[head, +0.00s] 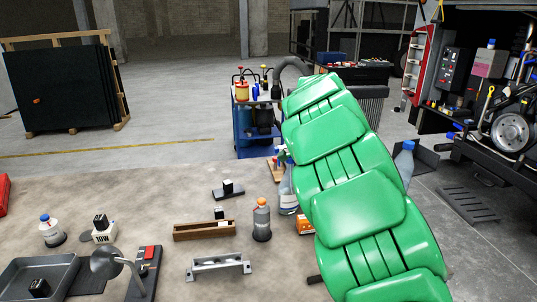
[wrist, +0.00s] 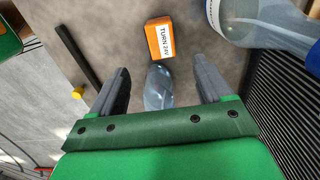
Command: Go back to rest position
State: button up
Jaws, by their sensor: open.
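My gripper (wrist: 161,66) is open in the wrist view, its two dark grey fingers wide apart. A clear bluish bottle (wrist: 158,88) shows in the gap between them; I cannot tell its distance, but the fingers do not close on it. An orange block with a white label reading TURN 24V (wrist: 159,40) lies past the fingertips. My green arm crosses the head view from lower right up to the middle, and the gripper is not visible there.
A large clear bottle (wrist: 255,22) is close at upper right in the wrist view. The beige table holds a spray bottle (head: 287,192), an orange-capped bottle (head: 262,222), a wooden tray (head: 190,233), a metal bracket (head: 218,266) and a lamp (head: 107,263). A blue cart (head: 243,135) stands behind.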

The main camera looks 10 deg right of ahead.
jog(key=s+a+n, duration=0.3)
jog(key=s+n, duration=0.3)
jog(key=s, duration=0.8)
jog(key=s+a+r+n+g, duration=0.1)
jog(key=s+a+n, duration=0.3)
jog(key=s, duration=1.1)
jog(key=s+a+r+n, duration=0.1)
jog(key=s+a+n, duration=0.3)
jog(key=s+n, duration=0.4)
jog(key=shift+s+a+r+g, duration=0.2)
jog(key=shift+s+g, duration=0.2)
jog(key=shift+s, duration=3.2)
